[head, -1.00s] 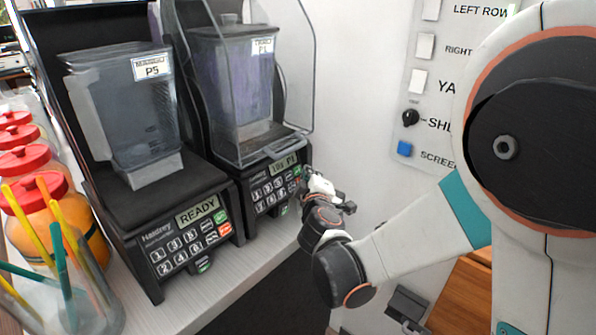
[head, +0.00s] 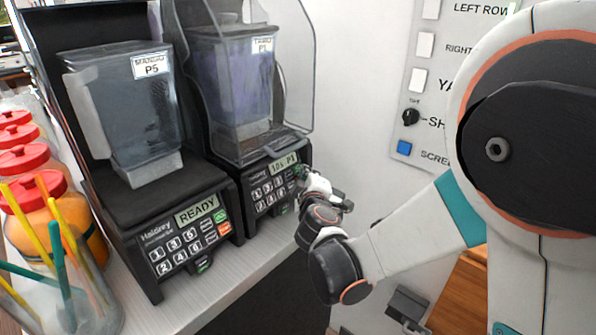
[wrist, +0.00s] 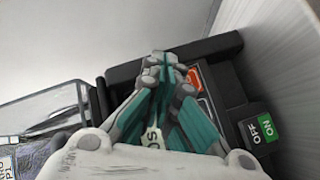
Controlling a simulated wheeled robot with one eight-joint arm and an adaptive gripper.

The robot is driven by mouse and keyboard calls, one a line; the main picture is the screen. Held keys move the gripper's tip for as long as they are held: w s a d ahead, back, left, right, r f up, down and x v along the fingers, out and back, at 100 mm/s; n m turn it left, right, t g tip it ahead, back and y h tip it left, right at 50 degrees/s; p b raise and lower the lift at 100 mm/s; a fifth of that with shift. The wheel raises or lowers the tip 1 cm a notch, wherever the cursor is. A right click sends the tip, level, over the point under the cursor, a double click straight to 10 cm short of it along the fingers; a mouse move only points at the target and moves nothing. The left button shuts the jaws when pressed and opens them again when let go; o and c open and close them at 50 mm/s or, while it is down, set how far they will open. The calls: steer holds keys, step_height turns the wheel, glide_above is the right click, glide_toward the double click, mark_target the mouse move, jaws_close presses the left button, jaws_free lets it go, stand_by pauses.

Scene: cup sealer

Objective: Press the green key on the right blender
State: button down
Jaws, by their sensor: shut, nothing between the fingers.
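The right blender (head: 236,90) has a jar with purple contents, a clear hood over it and a label reading P1. Its lit display (head: 284,164) shows text ending in P1. The green key (head: 298,170) is at the upper right of its keypad, partly covered by my fingertips. My gripper (head: 305,174) is shut and empty, with its tips at that corner of the keypad. In the wrist view the teal fingers (wrist: 160,62) are together over the panel, next to an orange-red key (wrist: 194,78). The green key is hidden there. I cannot tell whether the tips touch it.
The left blender (head: 124,100), labelled P5, stands close by with READY on its display. Jars with red lids (head: 35,190) and a glass of straws (head: 75,290) are at left. A wall switch panel (head: 413,75) is at right. A green-and-black ON/OFF switch (wrist: 262,130) is near the gripper.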

steer(key=shift+w+a+f, duration=0.1)
steer(key=shift+w+a, duration=0.1)
steer(key=shift+a, duration=0.1)
stand_by(0.7)
steer(key=shift+d, duration=0.1)
steer(key=shift+s+d+r, duration=0.25)
steer(key=shift+s+d, duration=0.2)
steer(key=shift+d, duration=0.05)
stand_by(0.4)
steer(key=s+d, duration=0.1)
steer(key=s+d+r, duration=0.1)
steer(key=s+d, duration=0.1)
steer(key=shift+d+r+p, duration=0.25)
steer(key=shift+d+p, duration=0.1)
steer(key=shift+p, duration=0.05)
stand_by(0.5)
